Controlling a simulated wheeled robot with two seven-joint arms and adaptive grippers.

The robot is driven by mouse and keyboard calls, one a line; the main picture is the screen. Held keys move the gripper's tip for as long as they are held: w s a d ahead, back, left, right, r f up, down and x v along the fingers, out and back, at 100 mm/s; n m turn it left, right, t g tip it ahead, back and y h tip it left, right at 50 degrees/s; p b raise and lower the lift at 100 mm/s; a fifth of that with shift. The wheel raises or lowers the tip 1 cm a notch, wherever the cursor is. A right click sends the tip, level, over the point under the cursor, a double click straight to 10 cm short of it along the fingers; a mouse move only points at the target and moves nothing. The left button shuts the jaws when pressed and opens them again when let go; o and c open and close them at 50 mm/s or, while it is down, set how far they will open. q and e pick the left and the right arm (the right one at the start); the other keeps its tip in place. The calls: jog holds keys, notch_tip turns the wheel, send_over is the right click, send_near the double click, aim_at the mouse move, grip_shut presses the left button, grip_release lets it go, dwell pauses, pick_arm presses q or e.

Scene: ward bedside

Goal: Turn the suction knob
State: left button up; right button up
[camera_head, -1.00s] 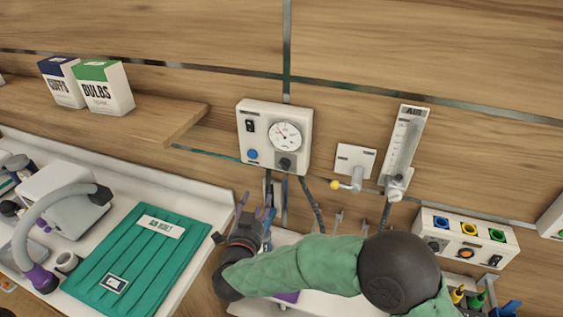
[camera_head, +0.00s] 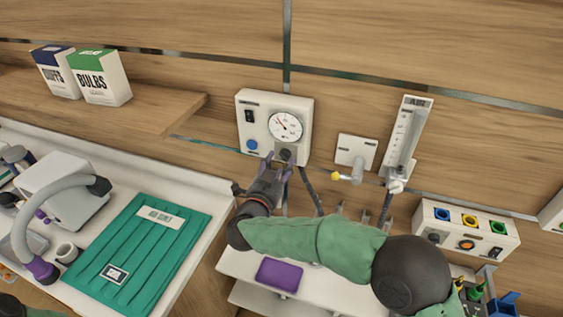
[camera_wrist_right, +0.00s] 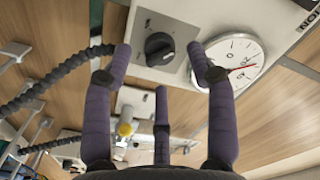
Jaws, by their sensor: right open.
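The suction unit (camera_head: 304,103) is a white wall box with a round gauge (camera_head: 285,125), a blue button (camera_head: 252,145) and a black switch. Its dark suction knob (camera_head: 286,155) sits below the gauge on a grey plate. In the right wrist view the black knob (camera_wrist_right: 159,48) shows upper centre, beside the gauge (camera_wrist_right: 234,62). My right gripper (camera_head: 277,162) is just below the knob, its purple fingers pointing up at it. In the wrist view its open fingers (camera_wrist_right: 160,75) stand either side of the knob, with no visible grip on it. My left gripper is not in view.
Dark hoses (camera_head: 310,190) hang below the unit. A white wall outlet (camera_head: 355,152) and an air flowmeter (camera_head: 408,135) are to the right. A green folded cloth (camera_head: 140,250) and a grey-white device (camera_head: 65,188) lie on the left counter. A purple item (camera_head: 279,275) lies below my arm.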

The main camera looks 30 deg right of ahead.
aim_at(284, 156)
jog(key=shift+x, duration=1.05)
jog(key=c, duration=1.1)
jog(key=shift+n+p, duration=0.7)
jog(key=shift+c, duration=0.2)
jog(key=o, duration=1.1)
jog(key=shift+o, duration=0.2)
